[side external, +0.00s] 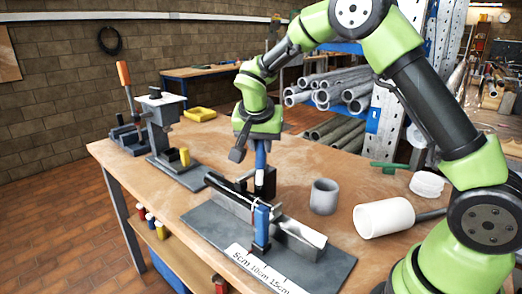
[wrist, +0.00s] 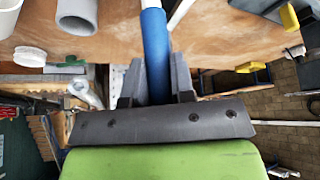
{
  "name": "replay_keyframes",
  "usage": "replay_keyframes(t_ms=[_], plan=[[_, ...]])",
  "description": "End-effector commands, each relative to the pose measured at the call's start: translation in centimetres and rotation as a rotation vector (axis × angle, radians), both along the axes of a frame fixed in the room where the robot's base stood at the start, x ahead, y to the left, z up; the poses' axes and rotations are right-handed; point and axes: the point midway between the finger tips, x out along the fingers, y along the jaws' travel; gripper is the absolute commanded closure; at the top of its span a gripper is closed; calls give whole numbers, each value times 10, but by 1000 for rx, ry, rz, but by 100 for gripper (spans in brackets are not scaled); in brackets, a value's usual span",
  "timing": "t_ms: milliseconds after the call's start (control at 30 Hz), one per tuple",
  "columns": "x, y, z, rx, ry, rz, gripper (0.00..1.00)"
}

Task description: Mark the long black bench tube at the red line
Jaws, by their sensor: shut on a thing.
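My gripper (side external: 258,143) points down over the workbench. It is shut on a blue cylindrical tool (side external: 260,157), which stands roughly upright below the jaws. In the wrist view the blue tool (wrist: 155,42) lies between the two dark fingers (wrist: 158,78). A dark piece is at its lower end in the side view; I cannot tell whether it touches the tube. The long black tube (side external: 228,188) lies along a grey holder (side external: 299,240), beside and below the tool. A blue upright clamp (side external: 262,226) stands at the holder's front.
A white scale (side external: 258,272) lies on the dark base plate (side external: 207,222). A grey cup (side external: 324,196), a white cylinder (side external: 385,217) and a white lid (side external: 427,184) are at the right. A press stand (side external: 164,140) and a yellow tray (side external: 199,114) are at the left.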

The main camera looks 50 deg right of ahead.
Motion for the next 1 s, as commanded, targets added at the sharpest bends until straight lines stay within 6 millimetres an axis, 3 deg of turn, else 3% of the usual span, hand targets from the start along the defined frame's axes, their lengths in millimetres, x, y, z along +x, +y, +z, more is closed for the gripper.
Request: replay_keyframes(t_ms=[500, 867, 1000], plan=[[0, 0, 40, 1, -4, 0, 100], [0, 0, 41, 1, -1, 5, 100], [-6, 2, 37, 0, 2, 80, 100]])
